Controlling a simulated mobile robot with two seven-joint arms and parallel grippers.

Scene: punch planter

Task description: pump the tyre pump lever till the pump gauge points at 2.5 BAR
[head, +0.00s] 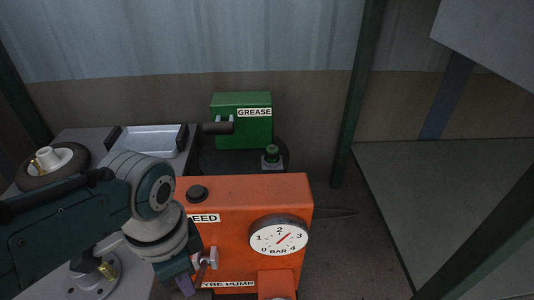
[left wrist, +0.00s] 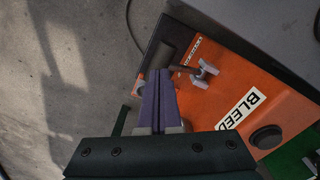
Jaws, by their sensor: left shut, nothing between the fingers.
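The orange tyre pump (head: 240,200) stands in the lower middle of the head view. Its round white gauge (head: 279,236) has a red needle pointing up and right, between 2 and 3, about halfway. The pump lever shows in the left wrist view as a dark handle (left wrist: 160,57) on a rod, joined to a grey bracket (left wrist: 205,72); in the head view my wrist hides most of it. My left gripper (left wrist: 158,76) is shut and empty, its purple fingertips close beside the dark handle. I cannot tell whether they touch. My right gripper is not in view.
A black BLEED button (head: 197,193) is on top of the pump. A green GREASE box (head: 241,120) stands behind it. A wheel (head: 52,165) and a metal tray (head: 150,140) are at left. Green posts (head: 357,90) stand at right.

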